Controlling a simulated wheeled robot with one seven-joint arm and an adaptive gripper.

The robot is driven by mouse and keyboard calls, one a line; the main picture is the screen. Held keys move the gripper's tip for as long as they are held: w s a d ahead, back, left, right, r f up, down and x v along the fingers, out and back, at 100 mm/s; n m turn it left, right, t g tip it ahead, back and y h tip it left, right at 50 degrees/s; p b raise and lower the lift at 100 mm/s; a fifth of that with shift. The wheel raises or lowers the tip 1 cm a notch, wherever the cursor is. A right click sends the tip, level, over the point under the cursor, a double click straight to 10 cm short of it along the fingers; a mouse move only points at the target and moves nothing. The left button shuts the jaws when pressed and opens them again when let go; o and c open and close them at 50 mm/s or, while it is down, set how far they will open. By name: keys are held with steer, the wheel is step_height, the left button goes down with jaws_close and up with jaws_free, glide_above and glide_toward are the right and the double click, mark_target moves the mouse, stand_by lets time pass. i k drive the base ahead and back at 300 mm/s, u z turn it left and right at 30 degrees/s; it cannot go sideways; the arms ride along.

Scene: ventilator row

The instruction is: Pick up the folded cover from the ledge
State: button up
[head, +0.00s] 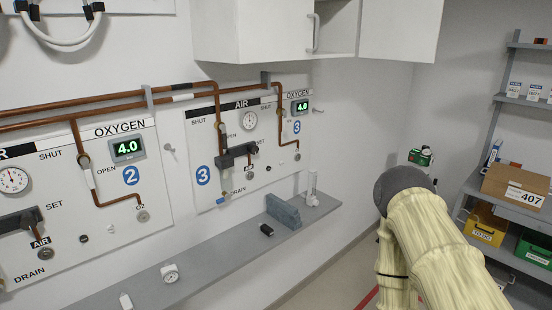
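My arm, in a cream sleeve with a dark grey rounded part, shows at the right, well apart from the bundle. My gripper's fingers do not show.
A small black object (266,230) and a white fitting (312,189) flank the bundle on the ledge. Wall panels with pipes and valves rise behind. Shelves with a cardboard box (515,187) stand at the right.

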mark_target(288, 215)
steer(key=z, duration=1.7)
steer(key=i, duration=4.1)
steer(key=u, duration=3.6)
